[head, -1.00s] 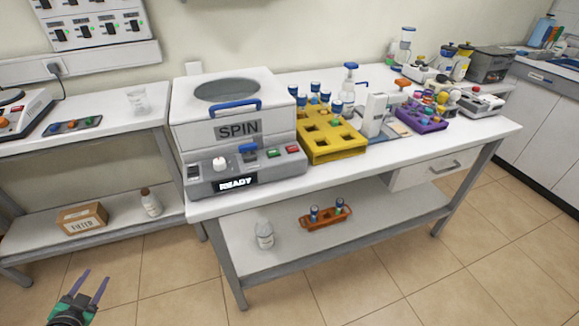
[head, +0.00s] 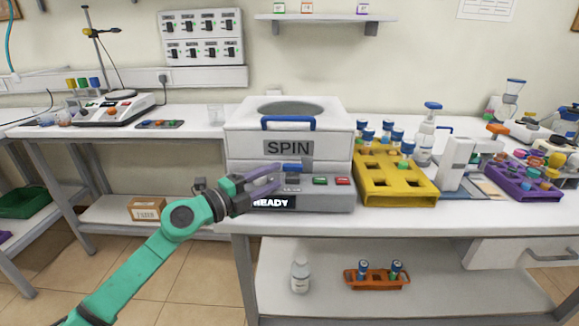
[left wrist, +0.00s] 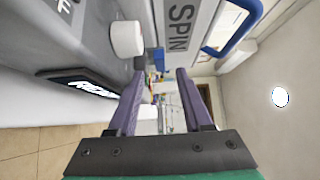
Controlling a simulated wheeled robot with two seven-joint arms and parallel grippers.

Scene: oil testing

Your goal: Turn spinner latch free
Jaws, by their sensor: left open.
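The spinner (head: 338,150) is a white and grey box labelled SPIN, with a blue lid handle (head: 288,118) and a READY display. A small blue latch lever (head: 293,167) with a grey post sits on its front, below the label. My left gripper (head: 277,179) is open and empty, with its purple fingers close in front of the panel, just left of the latch. I cannot tell whether they touch it. In the left wrist view the open fingers (left wrist: 160,75) point along the spinner's front, beside a white knob (left wrist: 126,39). My right gripper is out of view.
A yellow rack (head: 395,190) with blue-capped tubes stands right of the spinner, close to it. A purple rack (head: 525,183) and other equipment stand further right. The lower shelf holds a bottle (head: 300,277) and an orange rack (head: 376,277).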

